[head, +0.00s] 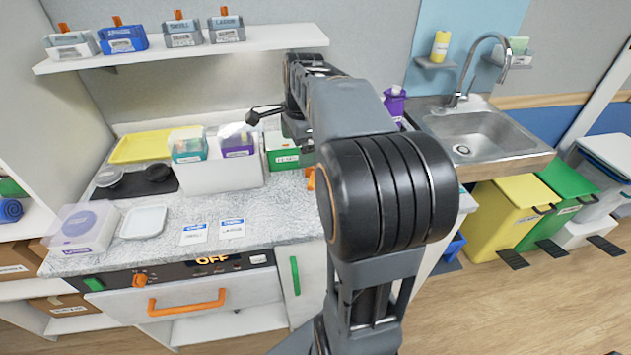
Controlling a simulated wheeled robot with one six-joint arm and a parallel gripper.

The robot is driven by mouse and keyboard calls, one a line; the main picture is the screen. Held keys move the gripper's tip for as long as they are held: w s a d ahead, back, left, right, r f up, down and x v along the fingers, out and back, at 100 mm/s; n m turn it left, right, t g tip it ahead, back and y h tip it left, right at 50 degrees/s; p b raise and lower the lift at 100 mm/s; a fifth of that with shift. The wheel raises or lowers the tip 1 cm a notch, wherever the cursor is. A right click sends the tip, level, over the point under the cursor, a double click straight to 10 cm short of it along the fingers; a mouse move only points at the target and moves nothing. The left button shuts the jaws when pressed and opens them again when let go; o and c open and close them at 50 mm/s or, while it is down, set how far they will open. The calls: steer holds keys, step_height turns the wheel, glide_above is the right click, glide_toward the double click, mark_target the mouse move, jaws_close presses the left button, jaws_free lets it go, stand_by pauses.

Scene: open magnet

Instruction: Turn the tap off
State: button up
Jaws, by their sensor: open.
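The tap (490,60) is a tall silver gooseneck at the back of the steel sink (473,128), on the right. Its spout curves over the basin. A small lever seems to sit at its base, but its setting is too small to tell. I cannot make out any stream of water. My gripper (272,122) is over the left counter, near a white bin, well to the left of the tap and apart from it. It is open, appears empty, and is partly hidden by my own arm.
A yellow bottle (440,46) stands on a small shelf left of the tap; a holder (515,52) is to its right. A purple bottle (395,102) stands left of the sink. Yellow (505,215) and green (565,190) bins stand below. Floor in front is clear.

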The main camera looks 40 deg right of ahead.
steer(key=w+d+f+m+b, duration=0.2)
steer(key=d+f+m, duration=0.2)
steer(key=d+m, duration=0.35)
steer(key=shift+g+y, duration=0.4)
steer(key=f, duration=0.4)
steer(key=w+f, duration=0.1)
steer(key=f, duration=0.1)
steer(key=shift+f+b, duration=0.25)
steer(key=shift+b, duration=0.05)
steer(key=shift+w+a+f, duration=0.1)
steer(key=shift+w+f, duration=0.05)
steer(key=shift+f, duration=0.95)
steer(key=shift+w+f, duration=0.2)
steer(key=shift+f, duration=0.85)
steer(key=shift+w+a+f, duration=0.1)
steer(key=shift+w+f, duration=0.05)
steer(key=shift+f, duration=0.95)
steer(key=c, duration=0.9)
steer(key=shift+o, duration=0.2)
steer(key=shift+r, duration=0.15)
